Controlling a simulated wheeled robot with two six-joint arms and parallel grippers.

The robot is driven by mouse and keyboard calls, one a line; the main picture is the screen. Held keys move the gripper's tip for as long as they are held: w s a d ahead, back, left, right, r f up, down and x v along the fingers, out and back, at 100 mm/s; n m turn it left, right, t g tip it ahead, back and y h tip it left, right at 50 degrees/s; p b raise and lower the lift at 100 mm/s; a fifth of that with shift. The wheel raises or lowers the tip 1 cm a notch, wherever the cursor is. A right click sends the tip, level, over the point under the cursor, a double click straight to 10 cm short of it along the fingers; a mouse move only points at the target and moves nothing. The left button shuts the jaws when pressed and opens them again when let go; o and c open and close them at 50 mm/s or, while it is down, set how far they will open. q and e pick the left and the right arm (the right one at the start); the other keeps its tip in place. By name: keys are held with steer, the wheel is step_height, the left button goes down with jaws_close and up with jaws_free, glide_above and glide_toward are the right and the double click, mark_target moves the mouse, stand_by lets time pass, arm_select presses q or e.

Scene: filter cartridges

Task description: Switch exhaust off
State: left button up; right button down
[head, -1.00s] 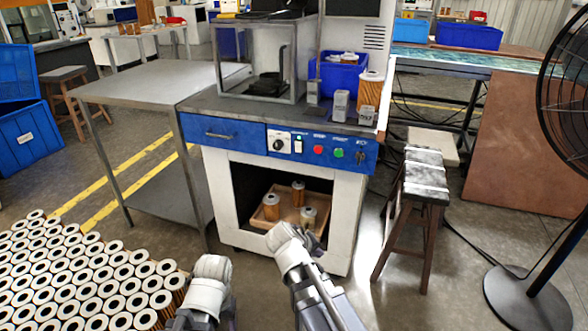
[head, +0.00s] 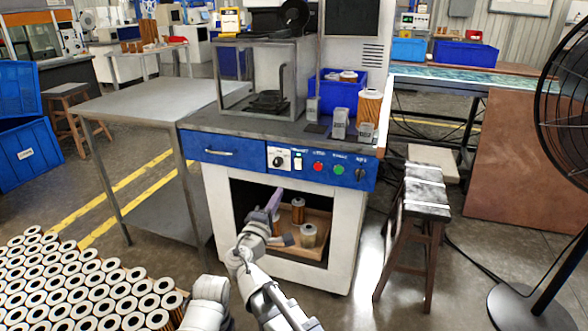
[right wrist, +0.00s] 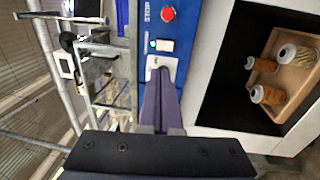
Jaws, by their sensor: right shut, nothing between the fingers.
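The blue control panel (head: 228,151) of the workstation carries a white plate with a dark rotary knob (head: 279,160). My right gripper (head: 276,194) is shut and empty, pointing up just below the knob plate. In the right wrist view its fingers (right wrist: 159,80) cover most of that plate and hide the knob. My left gripper is out of view.
A red button (head: 318,167), a green button (head: 338,169) and a key switch (head: 360,173) lie further right. Below the panel, an open compartment holds a wooden tray (head: 318,251) with several cartridges. A metal table (head: 150,90) stands at the left.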

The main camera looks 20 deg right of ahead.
mark_target(297, 162)
steer(key=shift+w, duration=0.1)
steer(key=p+x, duration=0.1)
steer(key=x, duration=1.2)
steer(key=shift+w+d+p, duration=0.3)
steer(key=shift+p, duration=0.05)
